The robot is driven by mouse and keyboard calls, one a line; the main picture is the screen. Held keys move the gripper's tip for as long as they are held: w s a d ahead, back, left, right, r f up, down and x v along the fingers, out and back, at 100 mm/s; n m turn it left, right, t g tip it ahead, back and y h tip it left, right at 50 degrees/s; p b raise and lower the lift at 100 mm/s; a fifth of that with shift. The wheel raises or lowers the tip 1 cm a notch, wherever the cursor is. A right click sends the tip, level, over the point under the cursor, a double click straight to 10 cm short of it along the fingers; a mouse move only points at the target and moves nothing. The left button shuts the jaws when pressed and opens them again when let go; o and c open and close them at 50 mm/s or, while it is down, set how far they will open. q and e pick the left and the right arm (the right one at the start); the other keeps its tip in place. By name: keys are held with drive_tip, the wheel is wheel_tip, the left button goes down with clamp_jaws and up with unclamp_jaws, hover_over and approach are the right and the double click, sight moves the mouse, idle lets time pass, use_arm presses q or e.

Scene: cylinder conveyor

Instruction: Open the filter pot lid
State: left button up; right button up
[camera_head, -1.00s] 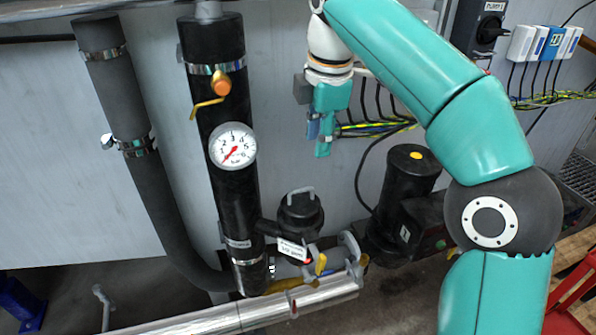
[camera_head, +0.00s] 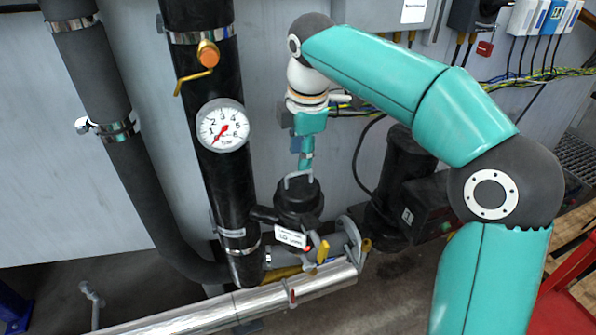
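The black filter pot (camera_head: 297,212) stands beside the large black pipe, with a white label on its front. Its dark lid (camera_head: 299,193) sits on top and carries a grey bar handle (camera_head: 286,180) that stands up. My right gripper (camera_head: 304,168) points down from above, with its teal fingers right at the top of the handle. At this size I cannot tell whether the fingers touch the handle or whether they are open or shut. My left gripper is not in view.
A pressure gauge (camera_head: 223,126) and an orange-knobbed valve (camera_head: 208,54) sit on the black pipe (camera_head: 232,185) to the left. A black pump (camera_head: 405,165) stands close to the right. A silver pipe (camera_head: 215,307) and a yellow lever (camera_head: 323,251) lie below the pot.

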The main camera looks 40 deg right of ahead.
sight(299, 174)
drive_tip(key=shift+w+d+f, duration=0.1)
drive_tip(key=shift+w+f, duration=0.1)
drive_tip(key=shift+f, duration=0.9)
drive_tip(key=shift+w+f, duration=0.2)
drive_tip(key=shift+f, duration=0.9)
clamp_jaws()
